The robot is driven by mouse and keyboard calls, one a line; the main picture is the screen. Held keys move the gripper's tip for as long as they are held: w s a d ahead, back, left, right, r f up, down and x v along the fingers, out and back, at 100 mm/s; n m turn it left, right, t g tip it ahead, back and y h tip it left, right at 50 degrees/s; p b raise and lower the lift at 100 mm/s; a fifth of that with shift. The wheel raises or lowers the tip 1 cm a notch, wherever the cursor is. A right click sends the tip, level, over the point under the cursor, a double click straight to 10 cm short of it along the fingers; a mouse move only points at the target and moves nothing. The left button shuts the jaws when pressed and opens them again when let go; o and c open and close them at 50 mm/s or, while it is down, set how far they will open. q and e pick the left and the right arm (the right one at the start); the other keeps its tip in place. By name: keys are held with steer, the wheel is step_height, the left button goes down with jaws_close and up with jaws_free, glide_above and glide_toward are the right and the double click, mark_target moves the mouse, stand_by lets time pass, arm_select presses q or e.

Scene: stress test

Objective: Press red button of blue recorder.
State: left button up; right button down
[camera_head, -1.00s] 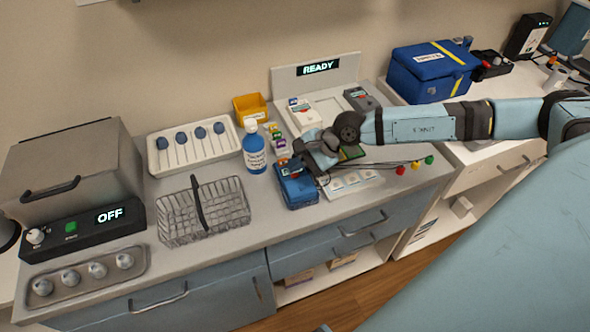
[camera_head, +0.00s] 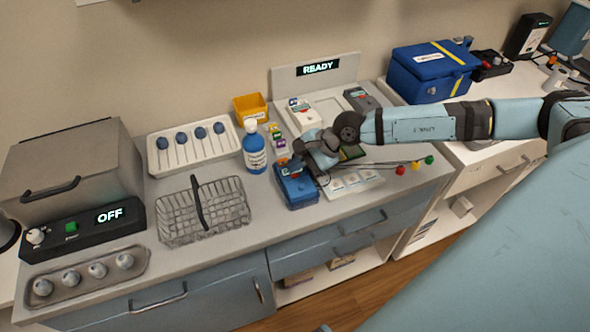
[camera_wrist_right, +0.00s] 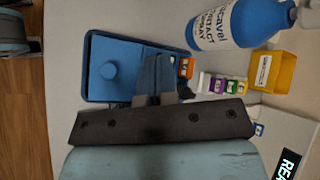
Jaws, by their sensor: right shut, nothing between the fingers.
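The blue recorder (camera_head: 299,194) lies on the counter near its front edge, right of the blue-and-white bottle. In the right wrist view, the recorder (camera_wrist_right: 125,50) shows a flat blue face with a round blue knob. No red button can be made out on it; the fingers cover part of its face. My right gripper (camera_head: 297,168) is shut and empty, over the recorder's back part. In the right wrist view, its fingertips (camera_wrist_right: 157,72) overlap the recorder's face; I cannot tell whether they touch it. My left gripper is not in view.
The bottle (camera_head: 254,150) stands close behind and left of the recorder, beside small vials (camera_head: 277,138) and a yellow bin (camera_head: 250,107). A wire basket (camera_head: 176,236) stands left. Red, yellow and green knobs (camera_head: 415,165) lie right. Bare counter shows between basket and recorder.

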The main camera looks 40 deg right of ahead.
mark_target(296, 176)
stand_by(0.7)
steer(key=shift+f, duration=0.1)
steer(key=shift+f+b, duration=0.35)
steer(key=shift+b, duration=0.15)
steer(key=shift+f+b, duration=0.45)
steer(key=shift+b, duration=0.05)
stand_by(0.4)
steer(key=shift+r, duration=0.1)
steer(key=shift+r+p, duration=0.4)
steer(key=shift+r, duration=0.4)
steer(key=shift+r+p, duration=1.1)
steer(key=shift+r, duration=1.4)
